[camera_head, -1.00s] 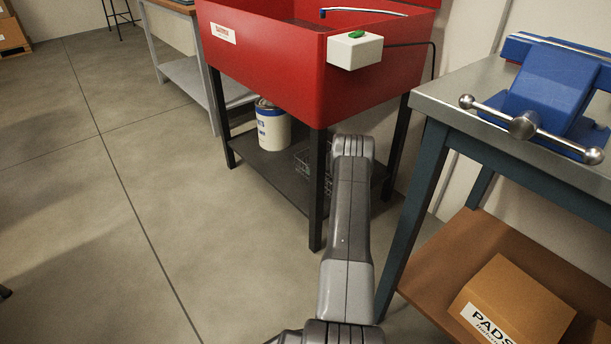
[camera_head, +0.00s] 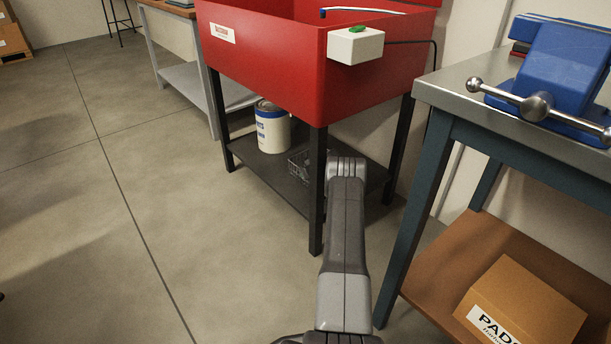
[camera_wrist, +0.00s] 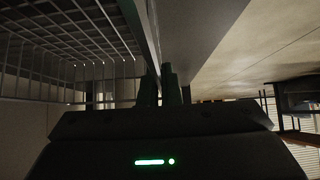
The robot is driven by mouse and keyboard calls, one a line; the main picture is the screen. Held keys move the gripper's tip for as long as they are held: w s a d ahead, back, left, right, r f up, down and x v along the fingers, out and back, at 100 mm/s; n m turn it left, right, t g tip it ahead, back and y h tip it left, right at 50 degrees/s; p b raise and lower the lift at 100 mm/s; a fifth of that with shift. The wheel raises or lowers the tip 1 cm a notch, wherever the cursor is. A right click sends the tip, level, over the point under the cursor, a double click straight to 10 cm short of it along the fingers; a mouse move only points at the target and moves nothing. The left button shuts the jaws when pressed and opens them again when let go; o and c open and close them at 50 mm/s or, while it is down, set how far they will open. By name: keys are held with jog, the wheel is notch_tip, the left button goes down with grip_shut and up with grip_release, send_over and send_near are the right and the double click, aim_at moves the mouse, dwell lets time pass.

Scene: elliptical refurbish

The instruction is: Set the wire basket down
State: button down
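The wire basket (camera_head: 300,167) is a grey mesh basket beneath the red sink, at the lower shelf (camera_head: 275,188). My arm and a black sink leg hide its right part in the head view. I cannot tell whether its base touches the shelf. In the wrist view the basket mesh (camera_wrist: 70,45) fills the upper left. My gripper (camera_wrist: 165,88) has its dark fingers close together at the basket's edge and appears shut on it. In the head view the fingers are hidden behind my arm.
A white and blue can (camera_head: 272,130) stands on the shelf left of the basket. The red sink (camera_head: 290,75) is overhead on black legs. A workbench (camera_head: 470,90) with a blue vise (camera_head: 560,65) and a cardboard box (camera_head: 525,300) is at the right. The left floor is clear.

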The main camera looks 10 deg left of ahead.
jog(key=c, duration=2)
grip_release()
jog(key=shift+f, duration=0.15)
jog(key=o, duration=0.4)
jog(key=shift+c, duration=0.2)
jog(key=shift+d+r, duration=0.1)
jog(key=shift+r, duration=0.3)
jog(key=p+v, duration=0.4)
jog(key=v, duration=0.6)
jog(key=shift+p, duration=0.35)
jog(key=shift+s+d+r, duration=0.4)
jog(key=shift+d+r, duration=0.05)
